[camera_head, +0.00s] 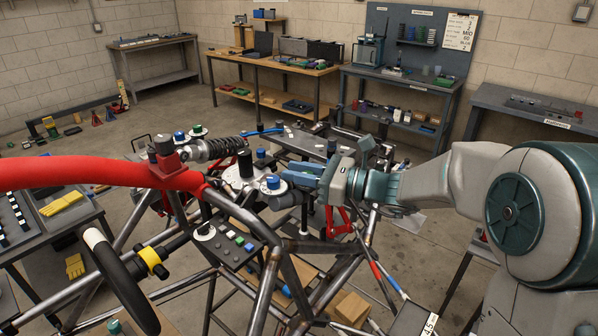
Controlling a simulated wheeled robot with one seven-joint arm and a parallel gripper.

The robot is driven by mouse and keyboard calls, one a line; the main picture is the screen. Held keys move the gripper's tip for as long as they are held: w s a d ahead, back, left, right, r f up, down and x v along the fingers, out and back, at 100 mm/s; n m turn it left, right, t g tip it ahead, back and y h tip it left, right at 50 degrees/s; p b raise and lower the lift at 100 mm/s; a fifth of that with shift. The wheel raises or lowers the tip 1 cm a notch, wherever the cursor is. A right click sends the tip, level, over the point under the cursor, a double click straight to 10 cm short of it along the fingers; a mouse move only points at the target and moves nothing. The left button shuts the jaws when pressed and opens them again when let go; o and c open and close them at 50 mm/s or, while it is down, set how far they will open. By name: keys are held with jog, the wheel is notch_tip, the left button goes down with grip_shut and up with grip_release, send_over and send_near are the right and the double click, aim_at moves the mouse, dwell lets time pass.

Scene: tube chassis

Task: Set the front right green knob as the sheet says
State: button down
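A green-topped knob (197,130) stands on a pale round dial, left of the picture's middle, beside a similar blue-topped knob (180,136). Another blue-topped knob (273,183) stands on a white dial nearer to me. Which knob is the front right green one I cannot tell. My gripper (296,176) reaches in from the right, with its tip close to the right side of this nearer blue-topped knob; contact and the finger gap are unclear. A white sheet (460,31) hangs on the back board; its lines are mostly too small to read, though "MIO" and "60" seem to show.
The tube chassis (293,245) surrounds the knobs, with a black shock absorber (215,147) behind. A thick red tube (95,172) crosses the left side. A small button panel (232,247) lies below the dials. Benches (272,60) line the back wall; open floor lies between.

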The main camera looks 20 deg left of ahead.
jog(key=shift+f+m+t+b, duration=0.1)
jog(key=shift+m+t+b, duration=0.2)
jog(key=shift+t+b, duration=0.2)
jog(key=m+t+b, duration=0.1)
jog(key=t+b, duration=0.1)
jog(key=t, duration=0.1)
jog(key=shift+w+f+m+h+b, duration=0.1)
jog(key=shift+f+m+h+b, duration=0.1)
jog(key=shift+m+h+b, duration=0.2)
jog(key=m+t+h+b, duration=0.1)
jog(key=m+t+b, duration=0.1)
jog(key=t+b, duration=0.1)
jog(key=shift+w, duration=0.15)
jog(key=m+t+h+b, duration=0.1)
jog(key=b, duration=0.1)
jog(key=m+t+b, duration=0.1)
jog(key=b, duration=0.2)
jog(key=shift+w+d+t+h, duration=0.15)
jog(key=shift+t+h, duration=0.15)
jog(key=shift+h, duration=0.1)
jog(key=shift+r+m+t+h+b, duration=0.15)
jog(key=shift+m+t+h+b, duration=0.3)
jog(key=shift+b, duration=0.6)
jog(key=shift+w+d+r+m+t+h+b, duration=0.15)
jog(key=shift+m+t+h+b, duration=0.1)
jog(key=shift+m+t+b, duration=0.15)
jog(key=c, duration=1.5)
grip_release()
